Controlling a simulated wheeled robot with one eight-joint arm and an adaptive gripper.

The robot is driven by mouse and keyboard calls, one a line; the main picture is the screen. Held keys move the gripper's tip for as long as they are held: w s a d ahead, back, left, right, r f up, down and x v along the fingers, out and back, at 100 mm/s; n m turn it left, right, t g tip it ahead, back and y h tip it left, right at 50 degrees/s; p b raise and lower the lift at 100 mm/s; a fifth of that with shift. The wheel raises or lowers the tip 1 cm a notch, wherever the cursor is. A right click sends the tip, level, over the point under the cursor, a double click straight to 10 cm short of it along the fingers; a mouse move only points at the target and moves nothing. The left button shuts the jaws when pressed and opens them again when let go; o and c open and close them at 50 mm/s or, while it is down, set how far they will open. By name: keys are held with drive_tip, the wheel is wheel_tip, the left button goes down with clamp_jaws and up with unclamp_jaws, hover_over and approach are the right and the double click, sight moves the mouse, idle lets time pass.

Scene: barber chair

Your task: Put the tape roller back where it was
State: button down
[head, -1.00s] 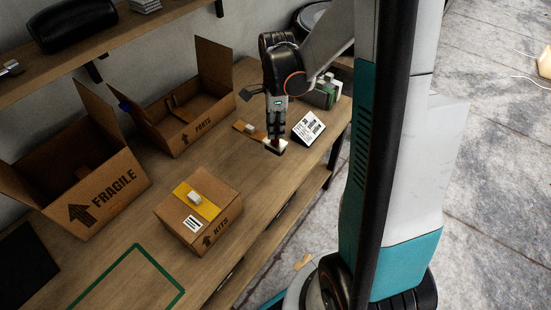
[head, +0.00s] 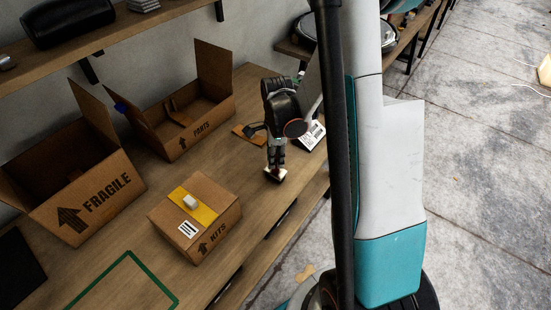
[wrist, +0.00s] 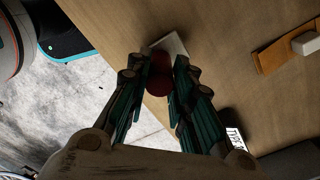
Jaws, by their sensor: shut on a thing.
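My gripper (head: 276,164) points down over the right part of the workbench, near its front edge. It is shut on the tape roller (head: 277,175), which has a whitish flat part below the fingers. In the wrist view, the tape roller's dark red round part (wrist: 160,76) sits between the fingertips, with the whitish plate beyond it. The fingers hide part of it. I cannot tell whether it touches the bench. The closed KITS box (head: 193,224), with a yellow strip and white block on top, stands to the left.
Open FRAGILE (head: 98,197) and PARTS (head: 185,133) boxes stand at the back left. A brown strip with a white block (wrist: 306,43) and a white label card (head: 314,137) lie behind my gripper. A green outline (head: 128,258) marks clear bench at front left.

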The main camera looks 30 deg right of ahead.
drive_tip(key=c, duration=1.4)
unclamp_jaws()
drive_tip(key=r+p, duration=0.2)
drive_tip(key=r, duration=0.4)
drive_tip(key=r+p, duration=0.2)
drive_tip(key=r, duration=0.4)
drive_tip(key=shift+w+d+r, duration=0.1)
drive_tip(key=shift+d, duration=0.1)
